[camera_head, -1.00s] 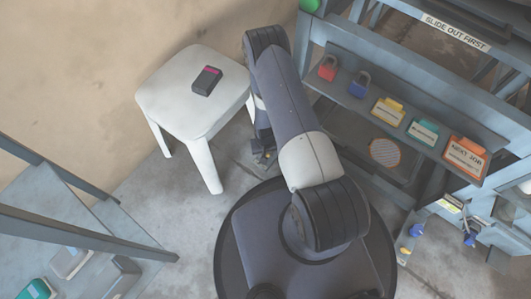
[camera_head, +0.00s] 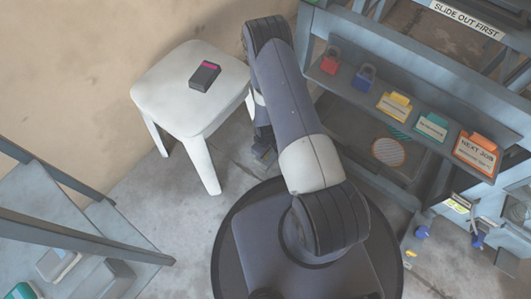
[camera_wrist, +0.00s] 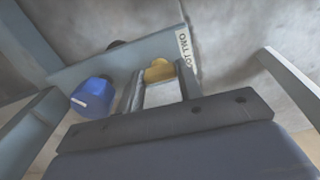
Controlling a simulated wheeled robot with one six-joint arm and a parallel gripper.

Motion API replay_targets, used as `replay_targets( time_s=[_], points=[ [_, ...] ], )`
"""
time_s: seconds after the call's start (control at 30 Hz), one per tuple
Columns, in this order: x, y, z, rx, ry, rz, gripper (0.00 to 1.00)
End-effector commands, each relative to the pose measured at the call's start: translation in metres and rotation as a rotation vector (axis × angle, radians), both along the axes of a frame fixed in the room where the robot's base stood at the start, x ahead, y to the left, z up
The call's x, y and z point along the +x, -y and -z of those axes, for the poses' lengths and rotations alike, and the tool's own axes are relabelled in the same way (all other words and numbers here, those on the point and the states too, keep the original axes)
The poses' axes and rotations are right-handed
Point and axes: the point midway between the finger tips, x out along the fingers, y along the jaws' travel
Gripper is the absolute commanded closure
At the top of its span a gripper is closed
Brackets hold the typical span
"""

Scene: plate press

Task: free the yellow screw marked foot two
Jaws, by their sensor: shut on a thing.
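The yellow screw (camera_wrist: 160,71) shows in the wrist view between the fingertips of my gripper (camera_wrist: 160,80). My gripper is shut on it; the exact contact is hard to see. A white label ending in "TWO" (camera_wrist: 184,50) is on the grey-blue beam beside it, upside down in this view. A blue knob (camera_wrist: 92,97) is close to the left finger. In the head view my gripper (camera_head: 264,152) is low, by the frame's near left leg, and the screw is hidden there.
The press frame (camera_head: 330,110) stands on the right, with padlocks and coloured tags on its shelf (camera_head: 365,103). A white stool (camera_head: 160,95) with a dark device (camera_head: 205,76) is close left of my arm. A rack (camera_head: 60,230) is at lower left.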

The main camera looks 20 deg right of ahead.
Motion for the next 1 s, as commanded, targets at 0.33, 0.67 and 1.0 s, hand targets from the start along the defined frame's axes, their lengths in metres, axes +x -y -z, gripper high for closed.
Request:
replay_targets(
  time_s=[0.33, 0.67, 1.0],
  points=[
    [0.0014, -0.0003, -0.0003, 0.0, 0.004, -0.059, 0.88],
    [0.0014, -0.0003, -0.0004, 0.0, 0.004, -0.06, 0.65],
    [0.0006, -0.0002, -0.0002, 0.0, 0.001, -0.058, 0.44]
  ],
)
